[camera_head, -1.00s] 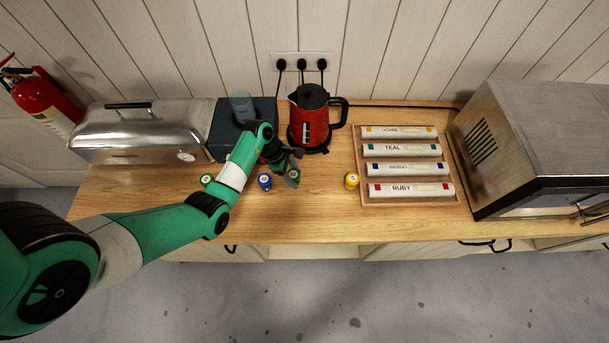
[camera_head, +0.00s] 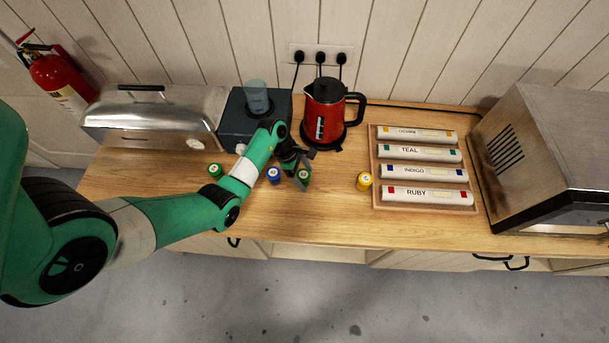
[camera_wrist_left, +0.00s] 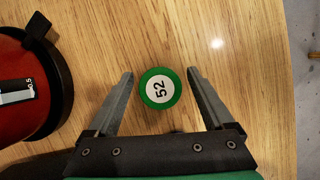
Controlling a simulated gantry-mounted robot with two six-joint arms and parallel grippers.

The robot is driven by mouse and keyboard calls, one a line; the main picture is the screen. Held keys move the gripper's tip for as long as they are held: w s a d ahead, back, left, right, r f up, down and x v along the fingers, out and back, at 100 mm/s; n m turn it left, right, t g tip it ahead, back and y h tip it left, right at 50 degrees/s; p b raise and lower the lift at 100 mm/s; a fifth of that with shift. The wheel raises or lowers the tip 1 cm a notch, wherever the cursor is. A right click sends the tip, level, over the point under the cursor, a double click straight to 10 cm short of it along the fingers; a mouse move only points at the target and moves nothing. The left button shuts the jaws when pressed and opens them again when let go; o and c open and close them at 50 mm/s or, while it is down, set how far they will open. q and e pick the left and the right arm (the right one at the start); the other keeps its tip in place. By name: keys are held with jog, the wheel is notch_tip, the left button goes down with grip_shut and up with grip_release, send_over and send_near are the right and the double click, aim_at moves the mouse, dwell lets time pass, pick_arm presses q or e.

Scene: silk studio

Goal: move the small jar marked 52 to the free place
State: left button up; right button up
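The small jar marked 52 (camera_wrist_left: 160,89) has a green rim and a white top, and stands upright on the wooden counter. It also shows in the head view (camera_head: 303,175), partly covered by my gripper. My left gripper (camera_head: 302,178) is over it. In the left wrist view the open fingers (camera_wrist_left: 160,76) lie on either side of the jar, with a gap on both sides. The jar is not gripped. Another green jar (camera_head: 215,170), a blue jar (camera_head: 273,175) and a yellow jar (camera_head: 364,181) stand roughly in line with it. My right gripper is out of view.
A red kettle (camera_head: 324,116) stands close behind the gripper. A dark box (camera_head: 235,125) bearing a glass (camera_head: 256,93) is at its back left. A wooden tray (camera_head: 372,170) of labelled rolls lies to the right. The counter between jar 52 and the yellow jar is bare.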

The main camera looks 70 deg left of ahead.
pick_arm(q)
jog(key=shift+r, duration=0.1)
jog(key=shift+r, duration=0.25)
jog(key=p+v, duration=0.2)
jog(key=v, duration=0.9)
jog(key=shift+s+r, duration=0.15)
jog(key=shift+r, duration=0.15)
jog(key=shift+a, duration=0.1)
